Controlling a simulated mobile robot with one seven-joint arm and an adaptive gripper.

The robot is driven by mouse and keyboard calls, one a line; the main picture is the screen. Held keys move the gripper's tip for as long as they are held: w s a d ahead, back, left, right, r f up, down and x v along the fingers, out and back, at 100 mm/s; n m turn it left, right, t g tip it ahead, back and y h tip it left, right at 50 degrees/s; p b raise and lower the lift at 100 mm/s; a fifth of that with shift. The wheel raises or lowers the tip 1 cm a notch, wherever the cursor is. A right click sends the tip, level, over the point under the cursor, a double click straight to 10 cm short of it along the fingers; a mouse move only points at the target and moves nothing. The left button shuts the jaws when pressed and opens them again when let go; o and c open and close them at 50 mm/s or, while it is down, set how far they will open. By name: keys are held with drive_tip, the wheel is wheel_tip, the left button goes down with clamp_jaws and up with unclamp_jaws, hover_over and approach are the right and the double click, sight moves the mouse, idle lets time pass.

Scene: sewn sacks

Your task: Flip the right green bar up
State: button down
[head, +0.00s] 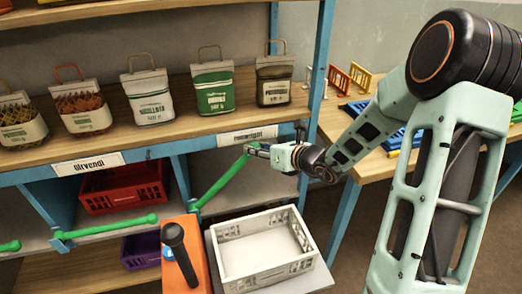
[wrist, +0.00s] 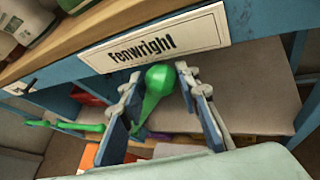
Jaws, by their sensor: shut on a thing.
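The right green bar (head: 220,182) slants up and to the right from its hinge on the blue shelf post, its knob end raised close under the right shelf label. My gripper (head: 257,149) is shut on the knob end. In the wrist view the round green knob of the right green bar (wrist: 160,77) sits between the two fingers of my gripper (wrist: 158,80), with the bar running down behind it. The left green bar (head: 108,229) lies nearly level across the lower bay; part of it also shows in the wrist view (wrist: 65,125).
The Fenwright label (wrist: 168,38) is on the shelf edge just above the knob. Several sacks stand on the shelf above. A red crate (head: 122,190) is in the left bay. A white crate (head: 262,248) and an orange box (head: 185,262) with a black handle stand below.

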drive_tip(key=shift+s+f, duration=0.1)
drive_tip(key=c, duration=1.5)
unclamp_jaws()
drive_tip(key=shift+o, duration=0.2)
drive_tip(key=v, duration=1.2)
